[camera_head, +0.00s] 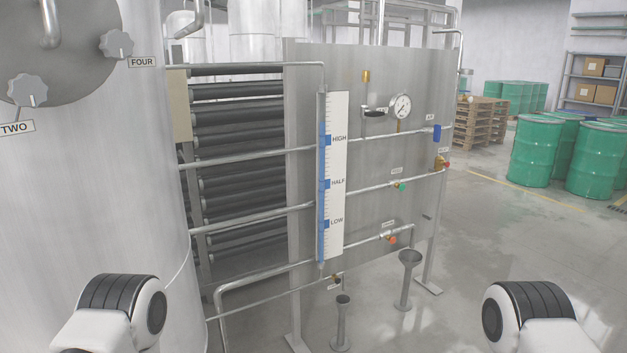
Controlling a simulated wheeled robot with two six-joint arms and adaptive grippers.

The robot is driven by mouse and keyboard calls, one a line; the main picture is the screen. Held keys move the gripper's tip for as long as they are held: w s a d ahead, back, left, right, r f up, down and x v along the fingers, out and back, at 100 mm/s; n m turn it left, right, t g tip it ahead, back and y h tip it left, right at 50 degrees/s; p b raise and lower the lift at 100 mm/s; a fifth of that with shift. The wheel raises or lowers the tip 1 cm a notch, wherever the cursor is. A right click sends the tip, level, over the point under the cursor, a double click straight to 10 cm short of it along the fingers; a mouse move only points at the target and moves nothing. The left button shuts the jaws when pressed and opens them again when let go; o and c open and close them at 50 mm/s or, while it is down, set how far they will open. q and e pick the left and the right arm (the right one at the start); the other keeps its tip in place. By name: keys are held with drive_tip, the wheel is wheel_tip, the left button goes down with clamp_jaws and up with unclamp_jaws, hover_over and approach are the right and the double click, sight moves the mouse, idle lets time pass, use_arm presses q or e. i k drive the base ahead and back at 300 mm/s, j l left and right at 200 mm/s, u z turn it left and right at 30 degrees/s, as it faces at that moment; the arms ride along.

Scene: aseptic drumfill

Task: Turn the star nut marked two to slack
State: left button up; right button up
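The star nut marked two (27,90) is a grey lobed knob on the rim of the round hatch on the big steel tank, at the upper left. Its label TWO (16,128) hangs just below it. A second star nut (116,44), with the label FOUR (142,62), sits further right on the same hatch (60,45). I cannot tell from this view how tight either nut is. Neither gripper is in view; only white and black parts of my two arms show at the bottom left and bottom right.
The tank wall (90,200) fills the left side. A steel panel (375,150) with pipes, a level gauge (333,180), a dial (400,106) and coloured valves stands in the middle. Green drums (540,150) stand far right.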

sight(25, 89)
drive_tip(key=u, duration=1.25)
